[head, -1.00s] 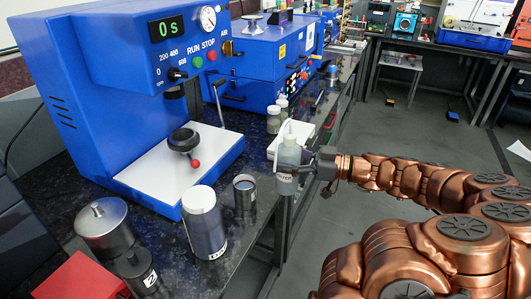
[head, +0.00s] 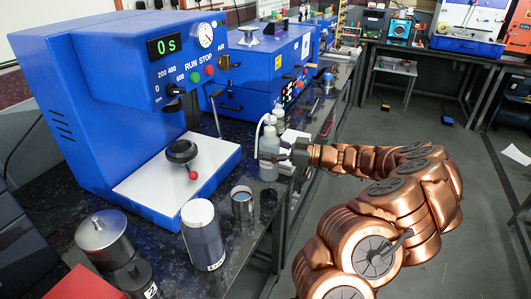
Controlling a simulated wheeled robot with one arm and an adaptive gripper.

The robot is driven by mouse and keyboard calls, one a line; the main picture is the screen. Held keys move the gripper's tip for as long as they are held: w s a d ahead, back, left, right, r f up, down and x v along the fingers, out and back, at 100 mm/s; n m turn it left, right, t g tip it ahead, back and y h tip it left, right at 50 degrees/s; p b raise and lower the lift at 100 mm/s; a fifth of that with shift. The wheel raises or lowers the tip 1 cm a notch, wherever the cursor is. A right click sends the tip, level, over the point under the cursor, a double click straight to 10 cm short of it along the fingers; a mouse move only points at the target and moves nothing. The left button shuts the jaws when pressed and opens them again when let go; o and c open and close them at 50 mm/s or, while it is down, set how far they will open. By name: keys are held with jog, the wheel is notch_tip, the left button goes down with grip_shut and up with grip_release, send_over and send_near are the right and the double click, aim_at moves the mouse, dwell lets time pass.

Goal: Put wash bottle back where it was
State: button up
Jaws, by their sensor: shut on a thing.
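The wash bottle (head: 268,146) is a pale, translucent bottle with a thin bent white spout. It is upright at the right edge of the dark counter (head: 262,204), just right of the blue press. My gripper (head: 284,156) reaches it from the right and is shut on its body. The far finger is hidden by the bottle. I cannot tell whether the bottle's base touches the counter.
The blue press (head: 108,110) with its white base plate stands left. A white-capped jar (head: 204,236), a small open metal cup (head: 242,203) and a steel pot (head: 104,235) stand in front. Small bottles (head: 279,113) stand behind the wash bottle.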

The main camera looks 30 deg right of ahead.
jog(key=shift+w+d+f, duration=0.1)
jog(key=shift+w+d, duration=0.1)
jog(key=shift+w, duration=0.5)
jog(key=shift+w+d+f, duration=0.1)
jog(key=shift+w+d, duration=0.1)
jog(key=shift+w, duration=0.45)
jog(key=shift+f+p, duration=0.65)
jog(key=shift+f, duration=1.05)
jog(key=shift+f+b, duration=0.15)
jog(key=shift+b, duration=0.15)
jog(key=o, duration=0.7)
jog(key=shift+r+p, duration=0.25)
jog(key=shift+p, duration=0.1)
jog(key=b+v, duration=0.2)
jog(key=v, duration=1)
